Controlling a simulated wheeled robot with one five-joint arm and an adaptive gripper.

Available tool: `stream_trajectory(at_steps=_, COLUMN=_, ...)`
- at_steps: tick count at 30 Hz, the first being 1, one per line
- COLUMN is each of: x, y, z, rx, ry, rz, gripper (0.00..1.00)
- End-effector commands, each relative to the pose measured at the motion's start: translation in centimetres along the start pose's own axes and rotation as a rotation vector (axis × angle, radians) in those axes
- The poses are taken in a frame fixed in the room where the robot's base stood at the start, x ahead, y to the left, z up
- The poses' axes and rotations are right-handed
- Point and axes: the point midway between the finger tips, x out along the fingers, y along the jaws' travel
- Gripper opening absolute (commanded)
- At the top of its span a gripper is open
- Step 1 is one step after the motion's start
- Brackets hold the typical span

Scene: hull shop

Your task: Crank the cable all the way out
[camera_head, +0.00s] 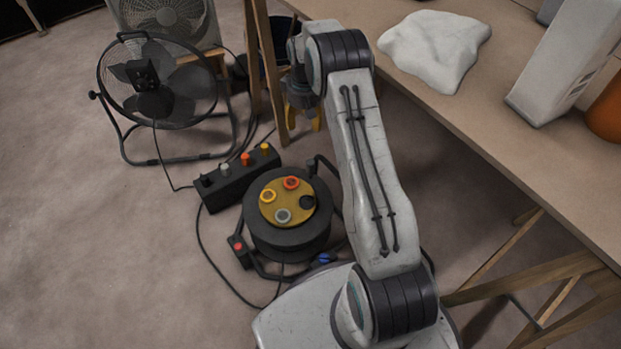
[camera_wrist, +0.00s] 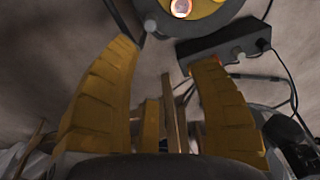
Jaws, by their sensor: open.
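The cable reel (camera_head: 287,238) is a black drum on the floor beside my base, left of my arm. Its yellow face (camera_head: 283,213) has coloured round sockets and a black round part. A dark frame with a small red button (camera_head: 238,246) is around the drum, and a blue knob (camera_head: 324,259) sits low at its right. I cannot tell which part is the crank. My gripper (camera_head: 302,122) has yellow fingers, open and empty, pointing down beyond the reel.
A black power strip (camera_head: 236,178) lies against the reel's far left side. A black fan (camera_head: 155,90) stands at the back left. Loose cable (camera_head: 205,245) runs on the floor at left. A workbench (camera_head: 480,115) fills the right, with a wooden trestle leg (camera_head: 268,70) behind my gripper.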

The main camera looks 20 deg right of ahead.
Motion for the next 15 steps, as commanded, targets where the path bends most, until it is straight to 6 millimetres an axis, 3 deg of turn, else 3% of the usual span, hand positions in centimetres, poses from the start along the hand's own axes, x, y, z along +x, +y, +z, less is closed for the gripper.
stream_trajectory(at_steps=1, x=4.0, y=0.4, z=-0.1, rx=0.000, ry=-0.012, rz=-0.002, gripper=0.55)
stream_trajectory(at_steps=6, x=11.3, y=1.3, z=-0.3, rx=-0.003, ry=-0.034, rz=-0.007, gripper=0.55)
stream_trajectory(at_steps=10, x=15.2, y=1.8, z=-0.2, rx=-0.006, ry=-0.044, rz=-0.010, gripper=0.55)
stream_trajectory(at_steps=15, x=17.9, y=2.1, z=0.0, rx=-0.007, ry=-0.051, rz=-0.012, gripper=0.55)
